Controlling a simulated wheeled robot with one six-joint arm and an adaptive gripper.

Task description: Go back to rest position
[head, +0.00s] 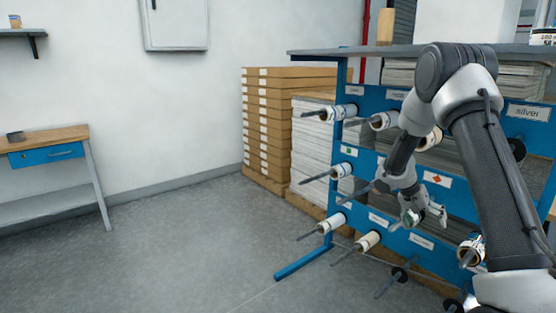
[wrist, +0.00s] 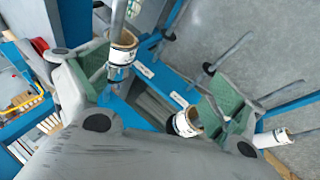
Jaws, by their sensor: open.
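My gripper (head: 428,216) is in front of the blue rack (head: 462,262), at the lower middle of its front, with my arm reaching in from the right. In the wrist view my gripper (wrist: 160,88) is open, its two green-padded fingers wide apart. A roll on a rod (wrist: 122,48) shows beside the left finger, and another roll (wrist: 187,122) shows between the fingers, farther off. I cannot tell whether a finger touches either. A third roll (wrist: 271,138) lies beyond the right finger. My arm hides part of the rack.
More rolls sit on rods jutting from the rack, such as an upper-left roll (head: 337,113) and a lower one (head: 331,223). Stacked brown boxes (head: 270,125) stand behind it. A workbench (head: 45,140) is at the far left. The floor (head: 190,250) between is clear.

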